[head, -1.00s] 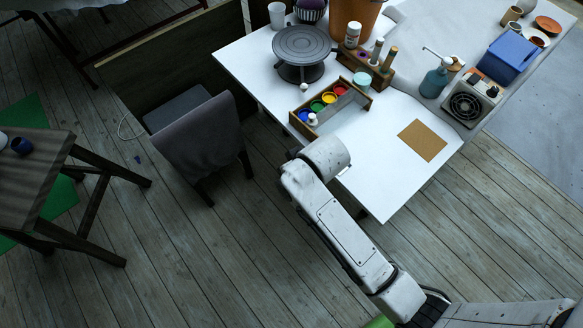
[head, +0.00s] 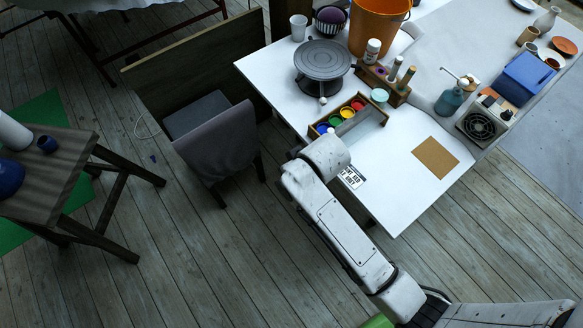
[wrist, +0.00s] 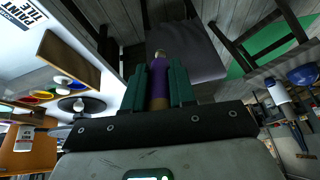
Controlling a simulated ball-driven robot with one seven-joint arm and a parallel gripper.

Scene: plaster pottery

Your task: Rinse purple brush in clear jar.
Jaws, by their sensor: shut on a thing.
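My gripper (wrist: 158,88) is shut on the purple brush (wrist: 158,76) in the wrist view. The brush's purple part lies between the dark green fingers, and its pale end points away from my wrist. In the head view the fingers and brush are hidden by the end of my arm, which is at the table's front left edge. A pale, see-through-looking cup (head: 298,28) stands at the table's far left corner, and a small pale teal pot (head: 379,96) stands by the bottle rack. I cannot tell for sure which is the clear jar.
A wooden paint box (head: 349,114) with several colours lies just beyond my arm's end. A dark turntable (head: 323,60), orange bucket (head: 378,28) and rack (head: 384,86) stand behind it. A grey chair (head: 217,148) is left of the table. The white tabletop (head: 395,195) near the brown sheet is clear.

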